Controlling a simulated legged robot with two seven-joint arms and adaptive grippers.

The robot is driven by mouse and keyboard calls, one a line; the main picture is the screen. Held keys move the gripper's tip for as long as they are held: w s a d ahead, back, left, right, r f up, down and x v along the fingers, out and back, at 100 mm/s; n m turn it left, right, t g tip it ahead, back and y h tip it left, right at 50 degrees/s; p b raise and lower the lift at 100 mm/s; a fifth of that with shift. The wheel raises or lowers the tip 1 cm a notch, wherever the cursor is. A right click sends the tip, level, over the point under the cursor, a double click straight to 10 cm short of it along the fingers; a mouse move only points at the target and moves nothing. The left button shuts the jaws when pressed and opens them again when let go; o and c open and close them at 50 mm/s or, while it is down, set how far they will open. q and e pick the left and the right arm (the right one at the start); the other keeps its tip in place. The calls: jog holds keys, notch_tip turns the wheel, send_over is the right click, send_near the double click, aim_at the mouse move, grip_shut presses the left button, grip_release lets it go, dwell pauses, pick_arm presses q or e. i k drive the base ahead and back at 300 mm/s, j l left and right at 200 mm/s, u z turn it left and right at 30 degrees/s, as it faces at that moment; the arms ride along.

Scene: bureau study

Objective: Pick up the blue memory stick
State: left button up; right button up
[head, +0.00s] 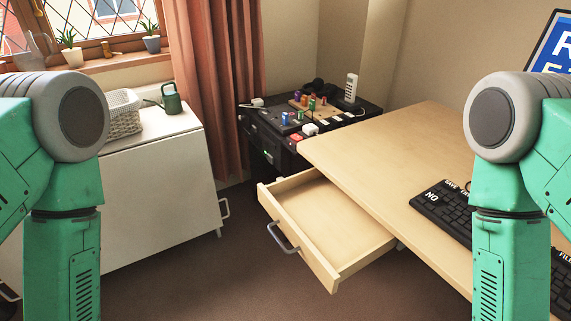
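I cannot clearly make out a blue memory stick. A small blue object (285,118) stands among several small coloured items on a black cabinet (262,136) at the back. It is too small to tell whether it is the memory stick. My two green arms hang down at the left and right edges of the view. Both grippers are below the frame and cannot be seen.
A wooden desk (385,150) fills the right, with a black keyboard (441,212) on it. Its drawer (325,222) is pulled open and looks empty. A white cabinet (155,195) with a basket (122,115) and watering can (171,99) stands left. Carpet between is clear.

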aim_at(284, 116)
jog(key=j+z, duration=0.1)
jog(key=z, duration=0.4)
jog(key=i+j+z, duration=0.1)
jog(key=z, duration=0.4)
jog(key=j+z, duration=0.15)
jog(key=z, duration=0.3)
jog(key=j+z, duration=0.2)
jog(key=j, duration=0.3)
jog(key=j+z, duration=0.2)
jog(key=j, duration=0.25)
jog(key=j+z, duration=0.15)
jog(key=j, duration=0.35)
jog(key=k+j+z, duration=0.2)
jog(key=j, duration=0.25)
jog(key=j+z, duration=0.2)
jog(key=j, duration=0.3)
jog(key=k, duration=0.05)
